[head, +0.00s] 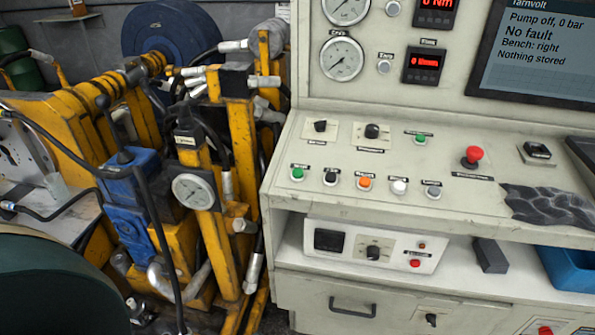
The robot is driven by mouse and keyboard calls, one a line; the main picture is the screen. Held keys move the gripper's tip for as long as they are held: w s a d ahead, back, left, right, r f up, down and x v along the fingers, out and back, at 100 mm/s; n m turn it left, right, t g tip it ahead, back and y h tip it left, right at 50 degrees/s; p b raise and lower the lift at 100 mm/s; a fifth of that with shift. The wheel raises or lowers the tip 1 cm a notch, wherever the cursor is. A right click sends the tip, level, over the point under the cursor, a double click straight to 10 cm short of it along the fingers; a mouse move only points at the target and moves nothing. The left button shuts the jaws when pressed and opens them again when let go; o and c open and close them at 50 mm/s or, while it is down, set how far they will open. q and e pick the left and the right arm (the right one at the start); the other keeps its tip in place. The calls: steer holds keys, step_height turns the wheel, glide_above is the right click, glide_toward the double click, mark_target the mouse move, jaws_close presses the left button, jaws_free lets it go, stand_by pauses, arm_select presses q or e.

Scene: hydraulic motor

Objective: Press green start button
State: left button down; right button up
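The control desk (450,225) fills the right half of the head view. A green button (297,174) sits at the left end of the desk's front row. A second, smaller green button (420,139) sits further back, right of two black knobs. The small labels are too blurred to tell which one is the start button. The screen (540,50) reads "Pump off, 0 bar", "No fault", "Bench: right" and "Nothing stored". Neither of my grippers shows in this view.
The front row also has black, orange (364,183), white and grey buttons. A red mushroom button (473,157) stands up at the right, near a dark crumpled cloth (548,207). A yellow hydraulic rig (200,200) with hoses and gauges stands left of the desk.

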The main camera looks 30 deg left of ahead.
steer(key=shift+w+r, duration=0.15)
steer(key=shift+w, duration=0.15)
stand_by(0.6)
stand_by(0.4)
